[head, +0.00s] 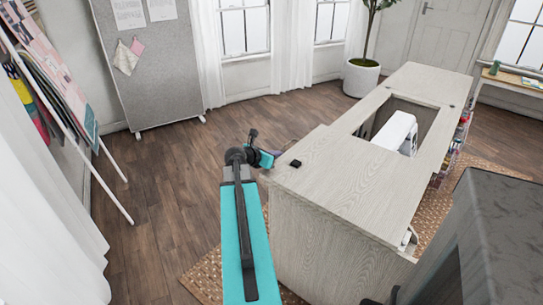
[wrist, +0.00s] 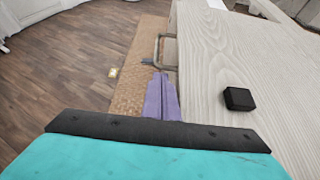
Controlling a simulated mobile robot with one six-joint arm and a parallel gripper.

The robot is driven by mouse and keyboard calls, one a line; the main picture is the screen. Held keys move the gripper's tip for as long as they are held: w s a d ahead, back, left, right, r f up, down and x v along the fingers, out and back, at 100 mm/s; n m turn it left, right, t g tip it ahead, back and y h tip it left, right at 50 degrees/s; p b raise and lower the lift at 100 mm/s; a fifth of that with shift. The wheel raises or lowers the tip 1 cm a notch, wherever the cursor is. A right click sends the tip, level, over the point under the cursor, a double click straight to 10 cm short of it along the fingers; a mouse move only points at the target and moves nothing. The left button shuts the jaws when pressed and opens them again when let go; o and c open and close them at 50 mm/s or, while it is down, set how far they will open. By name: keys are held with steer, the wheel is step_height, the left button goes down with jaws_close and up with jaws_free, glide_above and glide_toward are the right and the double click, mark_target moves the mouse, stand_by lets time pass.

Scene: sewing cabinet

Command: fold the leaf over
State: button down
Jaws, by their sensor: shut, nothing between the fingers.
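The sewing cabinet (head: 375,150) has a pale wood-grain top with a cut-out holding a white sewing machine (head: 398,130). A broad wooden panel (head: 335,190) forms the near end of the top. I cannot tell for certain which panel is the leaf. A grey metal bar handle (wrist: 159,46) projects from the cabinet's left edge in the wrist view. My gripper (wrist: 160,76) shows there as purple fingers, shut and empty. It is beside the cabinet edge, just short of the handle in the picture; I see no contact. In the head view my arm mostly hides the gripper.
A small black block (wrist: 239,98) lies on the cabinet top, right of my gripper. A woven rug (wrist: 133,75) lies beneath on the wooden floor. A dark grey piece of furniture (head: 470,240) stands at the right. Floor left of the cabinet is clear.

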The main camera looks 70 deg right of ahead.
steer(key=shift+x, duration=0.75)
steer(key=shift+r, duration=0.15)
